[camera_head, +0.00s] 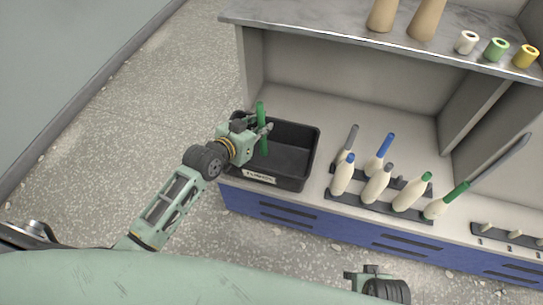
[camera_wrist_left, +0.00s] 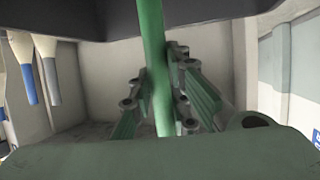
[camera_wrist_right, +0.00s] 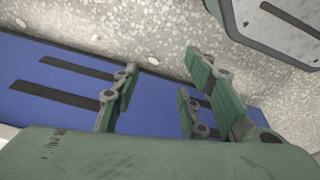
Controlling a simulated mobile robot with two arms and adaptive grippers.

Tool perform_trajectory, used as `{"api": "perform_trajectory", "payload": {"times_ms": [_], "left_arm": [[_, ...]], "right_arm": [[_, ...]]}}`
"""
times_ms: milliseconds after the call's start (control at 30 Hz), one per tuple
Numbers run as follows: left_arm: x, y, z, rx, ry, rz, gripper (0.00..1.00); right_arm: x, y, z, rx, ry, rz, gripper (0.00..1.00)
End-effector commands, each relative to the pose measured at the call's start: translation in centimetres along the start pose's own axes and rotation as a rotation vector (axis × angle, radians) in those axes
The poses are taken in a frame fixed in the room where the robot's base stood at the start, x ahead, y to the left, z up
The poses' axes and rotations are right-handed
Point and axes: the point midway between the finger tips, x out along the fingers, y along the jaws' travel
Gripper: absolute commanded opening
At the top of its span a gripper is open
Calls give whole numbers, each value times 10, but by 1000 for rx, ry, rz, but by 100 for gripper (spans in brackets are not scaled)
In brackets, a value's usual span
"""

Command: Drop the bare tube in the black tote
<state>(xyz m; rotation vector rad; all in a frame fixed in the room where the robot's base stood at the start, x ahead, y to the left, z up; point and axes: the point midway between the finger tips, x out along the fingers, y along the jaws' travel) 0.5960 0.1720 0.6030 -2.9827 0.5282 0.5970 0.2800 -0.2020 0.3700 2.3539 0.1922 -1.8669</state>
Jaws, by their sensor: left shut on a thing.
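The bare tube (camera_head: 261,112) is a slim green tube held upright by my left gripper (camera_head: 262,130). In the head view it stands over the black tote (camera_head: 301,171), with its lower end inside the tote's outline; I cannot tell whether it touches the floor of the tote. The left wrist view shows the green tube (camera_wrist_left: 153,60) between the two fingers of the left gripper (camera_wrist_left: 160,95), which are shut on it. The tote carries a white label at its front. My right gripper (camera_wrist_right: 160,95) is open and empty, in front of the blue cabinet face.
Several cream bobbins (camera_head: 377,188) on coloured tubes stand on a dark rack right of the tote. The shelf (camera_head: 340,28) above holds tan cones (camera_head: 425,18) and small spools (camera_head: 496,48). Another rack (camera_head: 506,238) stands far right.

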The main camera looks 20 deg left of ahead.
Motion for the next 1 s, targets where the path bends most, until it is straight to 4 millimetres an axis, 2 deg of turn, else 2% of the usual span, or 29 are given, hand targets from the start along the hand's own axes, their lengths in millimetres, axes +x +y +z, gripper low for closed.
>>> {"api": "perform_trajectory", "payload": {"times_ms": [500, 900, 1000], "left_arm": [[8, 0, 21, 0, 0, 0, 0], [13, 0, 33, 0, 0, 0, 0], [18, 0, 45, -1, 0, 0, 0]], "right_arm": [[-71, 4, -28, 7, 44, 7, 40], [-129, 6, -33, 10, 73, 12, 40], [-128, 6, -29, 11, 77, 13, 40]]}}
